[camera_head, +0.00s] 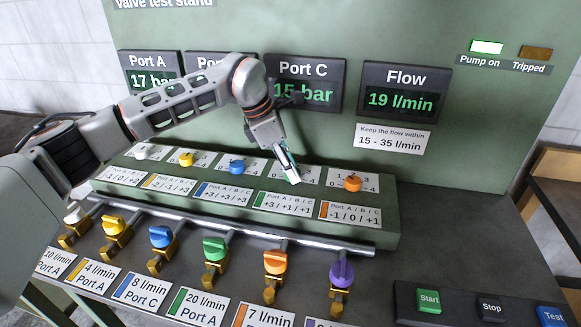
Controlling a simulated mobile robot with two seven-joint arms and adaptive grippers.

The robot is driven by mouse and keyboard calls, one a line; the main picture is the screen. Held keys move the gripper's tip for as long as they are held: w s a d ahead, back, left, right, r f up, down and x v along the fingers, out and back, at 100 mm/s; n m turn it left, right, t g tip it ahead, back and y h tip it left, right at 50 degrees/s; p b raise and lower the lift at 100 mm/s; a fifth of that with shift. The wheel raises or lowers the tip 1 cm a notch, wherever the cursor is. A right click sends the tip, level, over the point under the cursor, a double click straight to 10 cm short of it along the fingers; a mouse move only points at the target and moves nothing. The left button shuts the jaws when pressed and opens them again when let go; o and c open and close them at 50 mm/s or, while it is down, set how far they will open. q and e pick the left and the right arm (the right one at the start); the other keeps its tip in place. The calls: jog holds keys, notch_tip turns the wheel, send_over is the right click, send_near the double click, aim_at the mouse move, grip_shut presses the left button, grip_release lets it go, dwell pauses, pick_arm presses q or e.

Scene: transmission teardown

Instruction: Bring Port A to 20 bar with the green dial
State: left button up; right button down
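The Port A display (150,70) reads 17 bar, its lower edge partly covered by my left arm. My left gripper (291,176) points down at the fourth dial place on the sloped panel, above the label with the green stripe (285,204), which reads +3 / +1 / +1. The green dial is hidden behind the gripper, and I cannot tell whether the fingers touch it or are closed. The white dial (145,151), yellow dial (186,158), blue dial (237,166) and orange dial (352,181) stand in the same row. My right gripper is not in view.
The Port C display (303,84) seems to read 15 bar; Port B's is mostly covered. Flow (405,91) reads 19 l/min, with a 15-35 sign below. Several coloured valves, including a green valve (214,249), line the front. Start (429,300), Stop and Test buttons sit front right.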

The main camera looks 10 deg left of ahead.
pick_arm(q)
jog(key=shift+m, duration=0.3)
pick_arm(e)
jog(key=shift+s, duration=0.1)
pick_arm(q)
jog(key=shift+w+m+g, duration=0.1)
jog(key=shift+m+g, duration=0.2)
jog(key=shift+m, duration=0.1)
jog(key=shift+m+g+p, duration=0.3)
jog(key=shift+m, duration=0.5)
jog(key=m+g, duration=0.1)
jog(key=m, duration=0.2)
jog(key=shift+w+f+b, duration=0.1)
jog(key=shift+w+b, duration=0.05)
jog(key=shift+b, duration=0.25)
jog(key=shift+m+g, duration=0.3)
jog(key=shift+m, duration=0.1)
jog(key=shift+m+g+b, duration=0.3)
jog(key=shift+m+b, duration=0.45)
jog(key=shift+m, duration=0.15)
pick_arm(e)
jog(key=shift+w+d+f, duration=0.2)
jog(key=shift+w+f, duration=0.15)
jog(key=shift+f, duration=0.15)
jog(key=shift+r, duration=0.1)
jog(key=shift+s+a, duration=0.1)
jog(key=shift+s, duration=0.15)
